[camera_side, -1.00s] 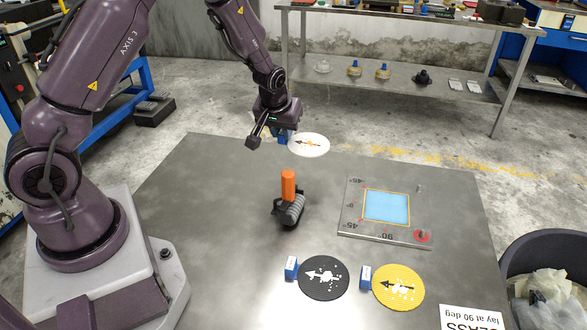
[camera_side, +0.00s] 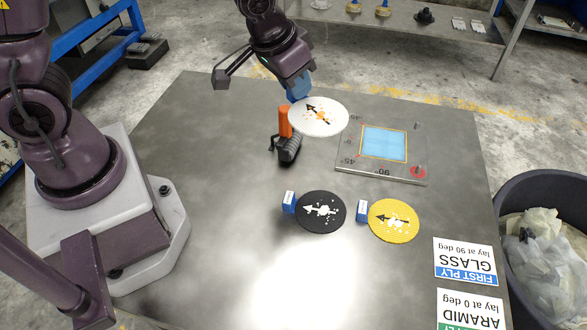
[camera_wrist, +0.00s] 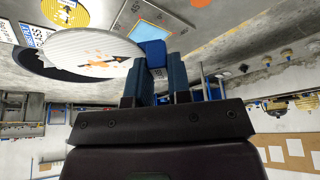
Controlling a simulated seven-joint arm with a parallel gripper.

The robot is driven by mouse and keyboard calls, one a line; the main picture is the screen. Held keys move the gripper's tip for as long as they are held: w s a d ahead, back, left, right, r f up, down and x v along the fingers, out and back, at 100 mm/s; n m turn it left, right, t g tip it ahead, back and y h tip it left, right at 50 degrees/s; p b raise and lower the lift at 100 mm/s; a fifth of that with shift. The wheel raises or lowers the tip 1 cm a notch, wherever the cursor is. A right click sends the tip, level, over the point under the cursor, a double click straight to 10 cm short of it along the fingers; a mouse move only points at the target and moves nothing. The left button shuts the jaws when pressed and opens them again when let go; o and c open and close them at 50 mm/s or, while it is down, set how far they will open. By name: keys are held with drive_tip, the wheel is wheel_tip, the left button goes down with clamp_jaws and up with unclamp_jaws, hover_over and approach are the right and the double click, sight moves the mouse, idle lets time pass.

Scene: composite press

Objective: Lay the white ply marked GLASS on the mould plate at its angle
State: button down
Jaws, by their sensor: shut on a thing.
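The white ply (camera_side: 334,121) is a round disc with a black arrow and orange marks. In the side view its arrow points to the upper left. My gripper (camera_side: 299,92) is shut on the ply's blue tab (camera_wrist: 155,53) and holds the disc in the air, left of the mould plate (camera_side: 350,166). In the wrist view the ply (camera_wrist: 70,45) extends left from the fingers (camera_wrist: 165,82). The grey plate has a light-blue square (camera_side: 384,143) with a yellow border, angle marks along its edges, and a red ring around a pin at one corner.
A roller with an orange handle (camera_side: 285,124) stands beside the ply in the side view. A black ply (camera_side: 320,224) and a yellow ply (camera_side: 393,232), both with blue tabs, lie in front. A GLASS card (camera_side: 465,262) reads 90 deg; an ARAMID card (camera_side: 470,308) reads 0 deg. A bin (camera_side: 515,195) stands right.

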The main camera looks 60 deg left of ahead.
drive_tip(key=shift+d+f, duration=0.25)
drive_tip(key=shift+d, duration=0.2)
drive_tip(key=shift+d+f, duration=0.2)
drive_tip(key=shift+d, duration=0.25)
drive_tip(key=f+m, duration=0.2)
drive_tip(key=m+g+h, duration=0.2)
drive_tip(key=m+h, duration=0.1)
drive_tip(key=m, duration=0.5)
hover_over(258, 143)
drive_tip(key=s+d, duration=0.2)
drive_tip(key=d, duration=0.3)
wheel_tip(258, 143, down, 10)
drive_tip(key=shift+s+a+r, duration=0.1)
drive_tip(key=shift+s, duration=0.05)
drive_tip(key=shift+s+a+f+n+t, duration=0.2)
drive_tip(key=shift+a+f+n+t, duration=0.1)
drive_tip(key=shift+a+f+n, duration=0.7)
drive_tip(key=shift+f, duration=0.1)
drive_tip(key=a+n, duration=0.1)
drive_tip(key=w+a+n+t+y, duration=0.1)
drive_tip(key=a, duration=0.1)
drive_tip(key=shift+f+n, duration=0.1)
drive_tip(key=shift+n, duration=0.3)
drive_tip(key=shift+w+a+f, duration=0.1)
drive_tip(key=shift+f, duration=1.4)
